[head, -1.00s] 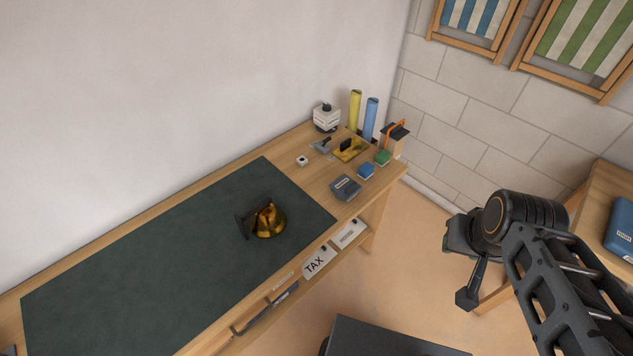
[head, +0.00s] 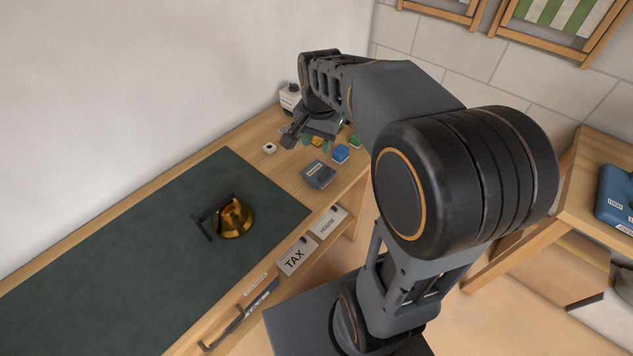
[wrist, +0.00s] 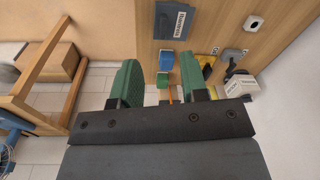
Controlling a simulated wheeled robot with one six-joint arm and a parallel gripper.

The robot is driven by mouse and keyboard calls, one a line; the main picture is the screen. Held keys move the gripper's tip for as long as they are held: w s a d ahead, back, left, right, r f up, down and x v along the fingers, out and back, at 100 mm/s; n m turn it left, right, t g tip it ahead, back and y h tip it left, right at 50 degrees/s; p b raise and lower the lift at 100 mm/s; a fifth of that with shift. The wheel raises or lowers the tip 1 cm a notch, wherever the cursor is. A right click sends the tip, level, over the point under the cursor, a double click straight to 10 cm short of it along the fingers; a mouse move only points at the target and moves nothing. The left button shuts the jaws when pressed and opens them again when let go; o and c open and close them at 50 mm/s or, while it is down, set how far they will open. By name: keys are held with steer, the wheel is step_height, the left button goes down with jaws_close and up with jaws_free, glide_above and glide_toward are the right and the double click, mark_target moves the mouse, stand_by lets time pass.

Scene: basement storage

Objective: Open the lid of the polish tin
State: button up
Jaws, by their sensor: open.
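A round, shiny amber-gold object (head: 236,220), which I take for the polish tin, sits on the dark green mat (head: 110,275) of the desk. A dark frame or bar (head: 204,222) stands against its left side. I cannot tell which part is its lid or how the lid stands. My gripper (wrist: 161,82) is open and empty, its two green fingers apart in the wrist view. In the head view it hangs over the far right end of the desk, well away from the tin. The tin does not show in the wrist view.
Near my gripper stand a blue block (head: 341,153), a green block (head: 355,141), a grey labelled box (head: 319,174), a small white item (head: 269,148) and a white container (head: 290,97). The mat around the tin is clear. A wall runs behind the desk.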

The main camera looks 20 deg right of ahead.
mark_target(319, 175)
steer(key=w+f+m+b, duration=0.1)
steer(key=f, duration=0.4)
steer(key=w+d+f+m+b, duration=0.1)
steer(key=f, duration=0.5)
steer(key=w+d+f+m+g+b, duration=0.1)
steer(key=f, duration=0.5)
steer(key=shift+w+d+f, duration=0.1)
steer(key=shift+w+f, duration=0.1)
steer(key=shift+w, duration=0.2)
jaws_close()
